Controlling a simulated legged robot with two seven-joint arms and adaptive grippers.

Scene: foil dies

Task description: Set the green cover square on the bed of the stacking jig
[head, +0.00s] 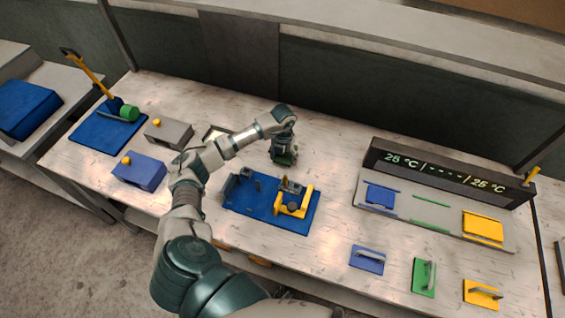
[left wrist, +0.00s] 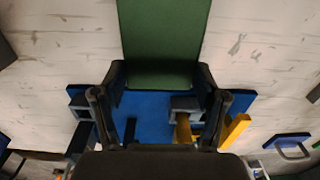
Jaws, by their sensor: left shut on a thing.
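My left gripper (head: 283,158) is shut on the green cover (left wrist: 165,45). In the left wrist view the cover is a flat dark green plate between the fingertips (left wrist: 160,95), reaching toward the top edge of the picture. In the head view only a little of it shows under the gripper. The stacking jig (head: 248,205) has a blue base with grey blocks and a yellow bracket (head: 294,201). The gripper is at the jig's far side. In the left wrist view the blue base (left wrist: 150,118) shows beyond the fingers, partly hidden. My right gripper is not in view.
A grey rack (head: 410,213) at the right holds a blue plate (head: 380,196) and a yellow plate (head: 483,228). Handled plates, blue (head: 367,259), green (head: 420,284) and yellow (head: 478,295), lie in front. Two blocks (head: 168,133) and a blue mat (head: 95,133) lie left.

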